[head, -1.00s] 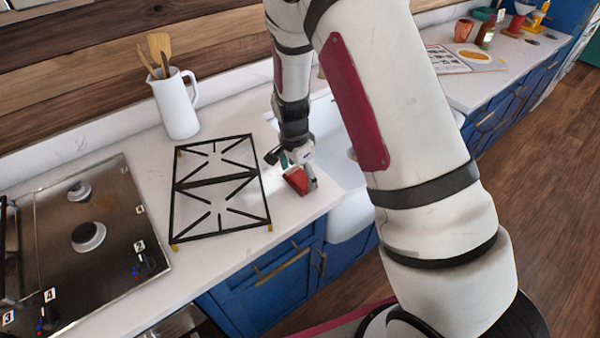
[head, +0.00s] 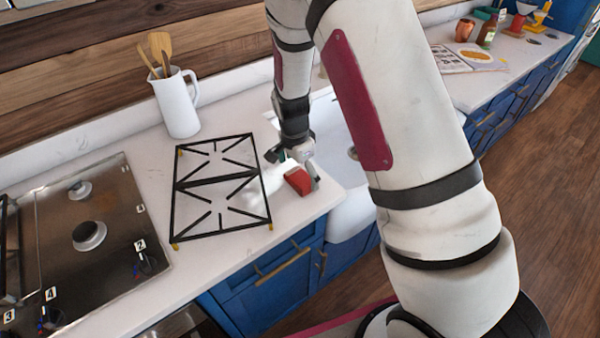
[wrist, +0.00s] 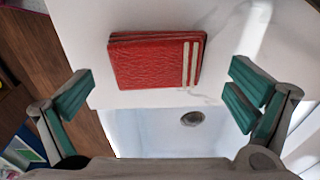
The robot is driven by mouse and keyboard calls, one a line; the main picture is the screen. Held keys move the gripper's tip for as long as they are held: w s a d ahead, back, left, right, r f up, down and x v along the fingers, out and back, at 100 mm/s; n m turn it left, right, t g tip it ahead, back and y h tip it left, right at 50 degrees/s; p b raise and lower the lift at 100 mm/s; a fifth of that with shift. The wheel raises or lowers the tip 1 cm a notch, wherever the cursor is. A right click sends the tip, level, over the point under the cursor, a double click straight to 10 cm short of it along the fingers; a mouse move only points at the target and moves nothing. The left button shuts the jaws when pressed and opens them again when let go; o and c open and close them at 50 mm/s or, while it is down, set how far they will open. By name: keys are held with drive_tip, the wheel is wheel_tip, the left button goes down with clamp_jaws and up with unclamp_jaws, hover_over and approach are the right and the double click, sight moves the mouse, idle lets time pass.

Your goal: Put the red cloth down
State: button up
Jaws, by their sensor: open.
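The red cloth (head: 298,181) is folded into a small block and lies on the white counter beside the sink. In the wrist view the cloth (wrist: 150,64) shows its red textured top with two pale stripes near its right end. My gripper (head: 295,170) is just above and behind the cloth. In the wrist view my gripper (wrist: 158,95) is open, its green-padded fingers spread wide on either side, with nothing between them. The cloth looks clear of both fingers.
A black pan grate (head: 220,185) lies on the counter left of the cloth. A white jug (head: 178,108) with wooden utensils stands behind it. The cooktop (head: 85,235) is further left. The sink (head: 350,212) is directly right, past the counter edge.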

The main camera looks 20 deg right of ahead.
sight(297, 179)
drive_tip(key=s+r+n+t+y+b, duration=0.1)
drive_tip(key=s+r+n, duration=0.3)
drive_tip(key=r, duration=0.9)
drive_tip(key=s+r+n+t+y, duration=0.15)
drive_tip(key=s+r, duration=0.45)
drive_tip(key=r, duration=0.7)
drive_tip(key=s+r+n+t, duration=0.1)
drive_tip(key=s+r+n, duration=0.2)
drive_tip(key=s, duration=0.4)
drive_tip(key=s+r+n+t+h, duration=0.1)
drive_tip(key=s+r+n, duration=0.2)
drive_tip(key=s+n, duration=0.3)
drive_tip(key=shift+s+r, duration=0.2)
drive_tip(key=shift+s, duration=0.55)
drive_tip(key=shift+w, duration=0.15)
